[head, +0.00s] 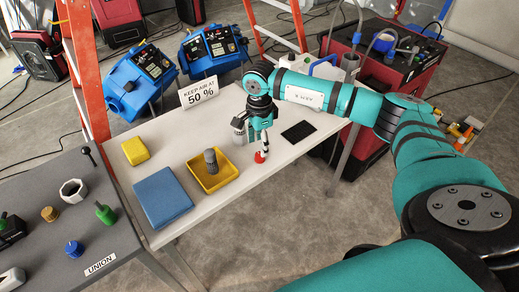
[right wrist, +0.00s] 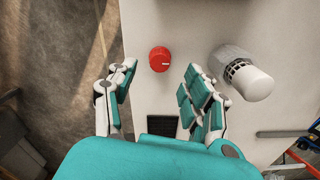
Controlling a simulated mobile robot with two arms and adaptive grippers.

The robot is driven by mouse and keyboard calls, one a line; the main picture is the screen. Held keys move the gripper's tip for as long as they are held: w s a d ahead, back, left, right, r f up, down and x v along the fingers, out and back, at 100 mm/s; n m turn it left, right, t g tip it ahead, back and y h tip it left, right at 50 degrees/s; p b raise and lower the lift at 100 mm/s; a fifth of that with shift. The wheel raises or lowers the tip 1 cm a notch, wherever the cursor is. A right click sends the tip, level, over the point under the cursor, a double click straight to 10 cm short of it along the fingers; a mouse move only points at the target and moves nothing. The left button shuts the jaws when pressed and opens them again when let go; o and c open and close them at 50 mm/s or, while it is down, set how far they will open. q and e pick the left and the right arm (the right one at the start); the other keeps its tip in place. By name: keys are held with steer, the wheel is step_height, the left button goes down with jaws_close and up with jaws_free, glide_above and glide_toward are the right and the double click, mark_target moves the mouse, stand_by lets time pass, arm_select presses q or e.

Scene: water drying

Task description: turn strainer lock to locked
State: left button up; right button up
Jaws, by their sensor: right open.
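A red knob with a white mark (right wrist: 160,59), which looks like the strainer lock, sits on the white table (right wrist: 180,20); it also shows in the head view (head: 261,156). Beside it lies or stands a grey and white cylinder with a slotted collar (right wrist: 243,75), perhaps the strainer, partly behind my gripper in the head view. My right gripper (head: 262,138) points down over the knob. In the right wrist view its fingers (right wrist: 160,74) are apart, with nothing between them, and the knob shows just past the fingertips. My left gripper is out of view.
A yellow tray (head: 231,171) holding a grey cylinder, a blue block (head: 161,196) and a yellow sponge-like block (head: 135,151) are on the table's left. A black pad (head: 298,131) lies right of the gripper. A sign (head: 198,92) stands at the back edge.

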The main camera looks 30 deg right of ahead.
mark_target(260, 157)
steer(key=shift+f, duration=2.25)
jaws_close()
